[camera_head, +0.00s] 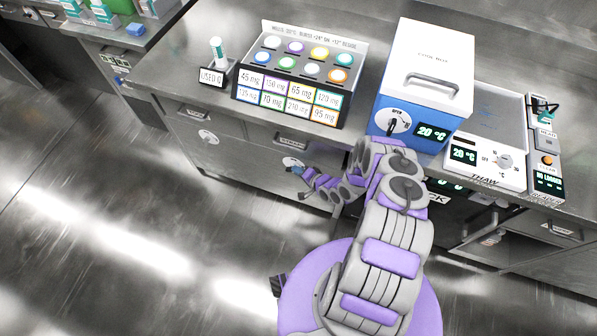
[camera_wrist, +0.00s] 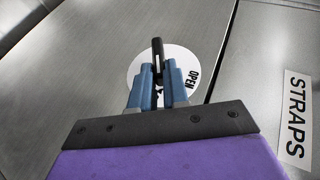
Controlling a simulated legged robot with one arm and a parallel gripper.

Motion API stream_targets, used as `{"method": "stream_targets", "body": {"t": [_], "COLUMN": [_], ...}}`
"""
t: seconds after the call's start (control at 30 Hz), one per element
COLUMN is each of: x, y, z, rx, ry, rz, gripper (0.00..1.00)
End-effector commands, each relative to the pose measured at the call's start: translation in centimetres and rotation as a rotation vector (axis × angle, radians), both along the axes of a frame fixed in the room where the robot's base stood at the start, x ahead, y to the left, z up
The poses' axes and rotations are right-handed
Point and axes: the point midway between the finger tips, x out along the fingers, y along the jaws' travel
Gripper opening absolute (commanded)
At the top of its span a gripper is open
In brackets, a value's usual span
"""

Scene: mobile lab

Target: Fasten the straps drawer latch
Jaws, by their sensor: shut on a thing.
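The straps drawer latch is a black lever (camera_wrist: 157,57) on a round white dial (camera_wrist: 141,65) in the wrist view. The word OPEN shows on the dial's right side. My gripper (camera_wrist: 160,75) has its blue fingers closed around the lever, in front of the dial. Part of the dial is hidden behind the fingers. A STRAPS label (camera_wrist: 296,118) is on the metal front to the right. In the head view my gripper (camera_head: 296,171) is at the drawer front below the counter, by the white dial (camera_head: 291,162).
On the counter (camera_head: 190,60) stand a rack of coloured caps (camera_head: 300,75), a blue and white cold box (camera_head: 425,75), and a thaw unit (camera_head: 487,160). Another drawer dial (camera_head: 208,137) is to the left. Open floor (camera_head: 120,230) lies left of my arm.

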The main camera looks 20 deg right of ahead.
Motion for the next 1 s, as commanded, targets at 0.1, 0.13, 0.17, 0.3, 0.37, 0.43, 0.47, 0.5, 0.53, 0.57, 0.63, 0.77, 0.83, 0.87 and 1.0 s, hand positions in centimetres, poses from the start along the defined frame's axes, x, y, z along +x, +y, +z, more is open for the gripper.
{"method": "stream_targets", "body": {"t": [0.1, 0.13, 0.17, 0.3, 0.37, 0.43, 0.47, 0.5, 0.53, 0.57, 0.63, 0.77, 0.83, 0.87, 1.0], "x": [0.0, 0.0, 0.0, 0.0, 0.0, 0.0, 0.0, 0.0, 0.0, -0.1, -0.2, -1.0, -1.8, -2.3, -4.8], "y": [-0.3, -0.3, -0.3, -0.2, -0.2, -0.1, -0.1, -0.1, -0.1, -0.1, -0.2, -0.8, -1.3, -1.5, -2.9], "z": [-0.2, -0.2, -0.1, -0.1, 0.0, 0.0, 0.0, 0.0, 0.0, 0.0, 0.1, 0.8, 1.3, 1.6, 3.0], "rx": [-0.003, -0.003, -0.003, -0.002, -0.002, -0.002, -0.002, -0.002, -0.001, -0.001, -0.002, -0.003, -0.002, -0.002, -0.001], "ry": [0.003, 0.003, 0.003, 0.001, 0.001, 0.000, 0.000, 0.000, 0.000, 0.000, 0.000, -0.002, -0.001, 0.000, 0.003], "rz": [-0.007, -0.007, -0.007, -0.005, -0.005, -0.003, -0.003, -0.003, -0.003, -0.002, -0.002, -0.003, -0.005, -0.004, -0.007], "gripper": [0.17, 0.20, 0.23, 0.36, 0.40, 0.40, 0.40, 0.40, 0.40, 0.40, 0.40, 0.40, 0.40, 0.40, 0.40]}}
